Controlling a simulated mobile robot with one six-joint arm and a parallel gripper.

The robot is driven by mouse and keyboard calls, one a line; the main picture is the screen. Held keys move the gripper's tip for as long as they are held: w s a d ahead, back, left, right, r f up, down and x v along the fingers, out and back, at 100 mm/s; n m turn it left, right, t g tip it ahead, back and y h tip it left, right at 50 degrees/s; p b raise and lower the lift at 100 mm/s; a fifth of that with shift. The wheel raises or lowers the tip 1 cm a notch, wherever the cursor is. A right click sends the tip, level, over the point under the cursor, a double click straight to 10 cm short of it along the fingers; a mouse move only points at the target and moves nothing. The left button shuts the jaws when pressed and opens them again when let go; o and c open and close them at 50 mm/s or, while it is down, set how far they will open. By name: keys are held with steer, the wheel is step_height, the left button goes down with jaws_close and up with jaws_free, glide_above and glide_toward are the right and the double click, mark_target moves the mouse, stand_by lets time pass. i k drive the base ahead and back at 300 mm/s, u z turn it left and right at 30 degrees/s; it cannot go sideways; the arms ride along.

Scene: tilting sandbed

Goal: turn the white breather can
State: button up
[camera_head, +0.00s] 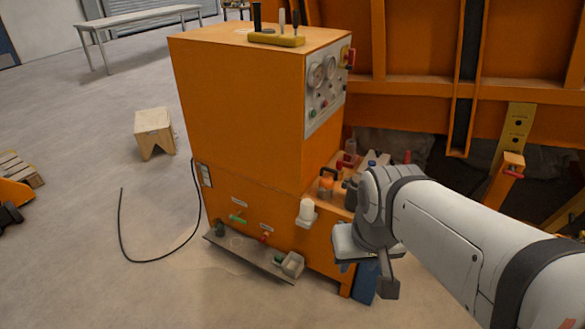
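A small white can (307,210), which looks like the breather can, sits upright at the front lower edge of the orange cabinet (240,115). My gripper (365,268) is to the right of the can and a little lower in the picture, apart from it. My wrist hides part of the gripper, and the fingers point down and away. I cannot tell how far apart the fingers are. I see nothing clearly held in it.
Small bottles and an orange-topped jar (326,183) crowd the ledge behind the can. A low tray (250,255) with small parts runs along the cabinet's foot. A black cable (150,260) lies on the floor at left. A wooden stool (154,130) stands farther back.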

mark_target(306, 206)
steer(key=z, duration=0.05)
steer(key=i, duration=1)
steer(key=u, duration=0.05)
